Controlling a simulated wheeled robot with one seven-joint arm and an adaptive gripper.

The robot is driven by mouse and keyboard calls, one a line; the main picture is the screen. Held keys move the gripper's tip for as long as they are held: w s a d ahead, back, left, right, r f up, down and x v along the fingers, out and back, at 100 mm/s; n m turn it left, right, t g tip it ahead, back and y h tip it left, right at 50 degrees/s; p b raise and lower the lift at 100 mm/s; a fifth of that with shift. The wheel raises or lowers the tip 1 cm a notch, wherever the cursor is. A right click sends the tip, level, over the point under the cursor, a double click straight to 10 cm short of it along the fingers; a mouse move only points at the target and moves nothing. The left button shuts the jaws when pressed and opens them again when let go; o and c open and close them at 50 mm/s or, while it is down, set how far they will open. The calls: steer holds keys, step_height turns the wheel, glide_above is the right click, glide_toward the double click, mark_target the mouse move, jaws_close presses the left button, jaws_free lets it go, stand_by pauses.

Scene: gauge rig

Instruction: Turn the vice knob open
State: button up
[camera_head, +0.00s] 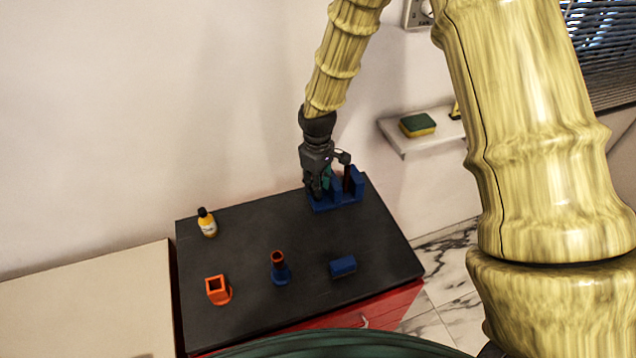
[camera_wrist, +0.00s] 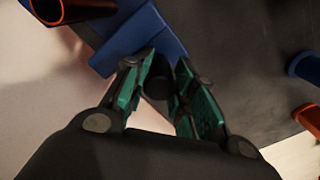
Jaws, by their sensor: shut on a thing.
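The blue vice (camera_head: 349,200) stands at the back right of the dark tabletop, near the wall. It also shows at the top of the wrist view (camera_wrist: 145,35). A dark tube with an orange rim (camera_wrist: 62,10) is held at the vice, and it shows as a dark upright cylinder in the head view (camera_head: 348,178). My gripper (camera_head: 318,190) points down at the vice's left end. In the wrist view, its green-padded fingers (camera_wrist: 158,95) are shut on the dark round knob (camera_wrist: 157,80), which is partly hidden between them.
A yellow bottle (camera_head: 207,223), an orange square holder (camera_head: 218,289), a blue holder with an orange-rimmed tube (camera_head: 280,270) and a blue block (camera_head: 343,266) stand apart on the dark tabletop (camera_head: 310,235). A wall shelf (camera_head: 403,140) with a sponge (camera_head: 417,125) is to the right.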

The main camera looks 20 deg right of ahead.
steer(key=shift+w, duration=0.1)
stand_by(0.7)
steer(key=o, duration=0.9)
steer(key=shift+a, duration=0.1)
steer(key=shift+o, duration=0.7)
steer(key=shift+w, duration=0.1)
steer(key=shift+r, duration=3.95)
